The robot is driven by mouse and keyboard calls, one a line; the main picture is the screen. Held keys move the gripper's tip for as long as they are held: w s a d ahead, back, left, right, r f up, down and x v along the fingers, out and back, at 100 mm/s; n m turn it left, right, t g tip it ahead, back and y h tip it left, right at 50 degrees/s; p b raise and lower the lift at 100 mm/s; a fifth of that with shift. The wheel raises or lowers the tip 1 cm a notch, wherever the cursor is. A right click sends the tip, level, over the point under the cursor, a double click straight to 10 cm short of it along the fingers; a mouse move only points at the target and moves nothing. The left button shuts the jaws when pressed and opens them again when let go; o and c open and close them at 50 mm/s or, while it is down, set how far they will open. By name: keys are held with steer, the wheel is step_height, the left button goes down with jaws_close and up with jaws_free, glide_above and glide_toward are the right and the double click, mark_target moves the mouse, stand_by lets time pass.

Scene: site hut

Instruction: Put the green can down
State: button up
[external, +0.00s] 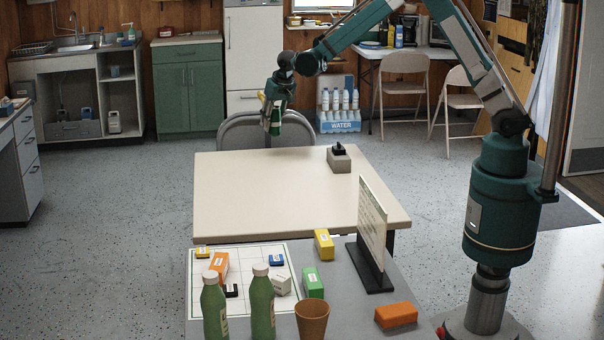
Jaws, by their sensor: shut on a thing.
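The can appears upright. Its bottom seems to be above the table's far edge in the picture, but I cannot tell the exact gap. The fingers hide part of the can.
A grey block with a black top (339,159) stands at the table's back right. A folding chair (262,130) is behind the table. The near grey table holds green bottles (262,308), a brown cup (312,320), small boxes and an upright board (371,225). The beige tabletop is mostly clear.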

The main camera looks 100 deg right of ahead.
steer(key=shift+s+d, duration=1)
steer(key=shift+d, duration=0.25)
steer(key=shift+f+b, duration=0.75)
steer(key=shift+f, duration=2.35)
steer(key=shift+f, duration=0.1)
steer(key=shift+f+b, duration=0.4)
steer(key=shift+f, duration=1.35)
steer(key=shift+f, duration=0.15)
steer(key=o, duration=0.7)
